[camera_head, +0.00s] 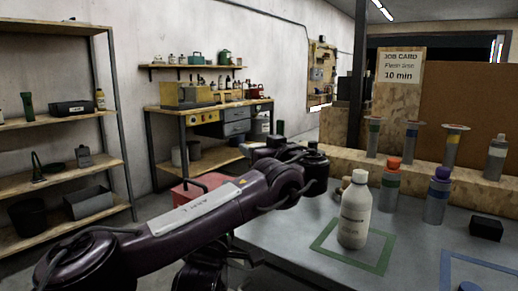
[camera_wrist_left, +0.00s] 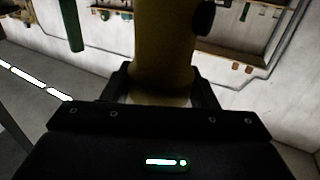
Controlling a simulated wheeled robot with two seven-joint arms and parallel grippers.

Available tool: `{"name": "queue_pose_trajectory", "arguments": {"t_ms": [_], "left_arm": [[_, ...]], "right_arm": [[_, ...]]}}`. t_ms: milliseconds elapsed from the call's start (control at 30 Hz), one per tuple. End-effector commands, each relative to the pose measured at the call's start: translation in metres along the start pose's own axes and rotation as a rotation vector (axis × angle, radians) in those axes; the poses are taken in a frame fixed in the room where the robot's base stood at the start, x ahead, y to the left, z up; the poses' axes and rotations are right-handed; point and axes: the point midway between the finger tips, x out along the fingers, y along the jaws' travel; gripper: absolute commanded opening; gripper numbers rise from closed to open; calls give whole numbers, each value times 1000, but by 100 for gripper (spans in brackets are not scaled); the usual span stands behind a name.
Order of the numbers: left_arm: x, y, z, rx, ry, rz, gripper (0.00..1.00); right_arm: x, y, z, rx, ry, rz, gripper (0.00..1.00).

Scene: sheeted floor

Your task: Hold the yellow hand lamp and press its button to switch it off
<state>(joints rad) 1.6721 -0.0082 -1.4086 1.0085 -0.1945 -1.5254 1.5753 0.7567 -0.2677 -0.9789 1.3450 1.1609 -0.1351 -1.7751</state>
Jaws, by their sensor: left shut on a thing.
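The yellow hand lamp (camera_wrist_left: 164,45) shows in the left wrist view as a dim yellow cylinder rising between the fingers. A dark round part (camera_wrist_left: 204,17) shows at its upper right side; I cannot tell whether it is the button. My left gripper (camera_wrist_left: 163,84) is shut on the lamp, with one dark finger on each side. In the head view my left arm reaches in from the left, and the gripper (camera_head: 272,148) is by the far left edge of the table. I cannot make out the lamp there. My right gripper is not in view.
The grey table (camera_head: 305,215) holds a white bottle (camera_head: 355,212) inside a green square outline, an orange-topped container (camera_head: 390,187), a purple-topped container (camera_head: 437,197) and a black box (camera_head: 486,228). A red box (camera_head: 203,187) stands beyond the arm. Shelves (camera_head: 58,116) stand at left.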

Motion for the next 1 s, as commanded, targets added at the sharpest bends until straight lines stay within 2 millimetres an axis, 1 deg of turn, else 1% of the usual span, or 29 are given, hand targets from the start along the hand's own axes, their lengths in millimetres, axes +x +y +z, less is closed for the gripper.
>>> {"name": "queue_pose_trajectory", "arguments": {"t_ms": [33, 200, 233, 400, 433, 667, 767, 867, 967, 1000], "left_arm": [[0, 0, 2, 4, -2, 0, 26], [0, 0, 2, 4, -2, 0, 26], [0, 0, 2, 3, -1, 0, 54], [0, 0, 1, 2, -1, 0, 76], [0, 0, 1, 2, -1, 0, 78], [0, 0, 1, 1, -1, 0, 78], [-4, 0, 1, 2, 0, 1, 78], [-16, 1, 1, 2, 0, 3, 78], [-36, 1, 1, 0, -1, 4, 78], [-45, 1, 1, 1, 0, 5, 78]], "right_arm": [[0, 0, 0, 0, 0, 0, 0], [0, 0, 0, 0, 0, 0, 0], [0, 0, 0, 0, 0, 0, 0], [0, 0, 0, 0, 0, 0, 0], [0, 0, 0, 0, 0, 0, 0], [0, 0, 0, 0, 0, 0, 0], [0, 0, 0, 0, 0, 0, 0], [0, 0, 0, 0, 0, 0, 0], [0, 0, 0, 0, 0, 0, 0], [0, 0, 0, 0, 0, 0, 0]]}}
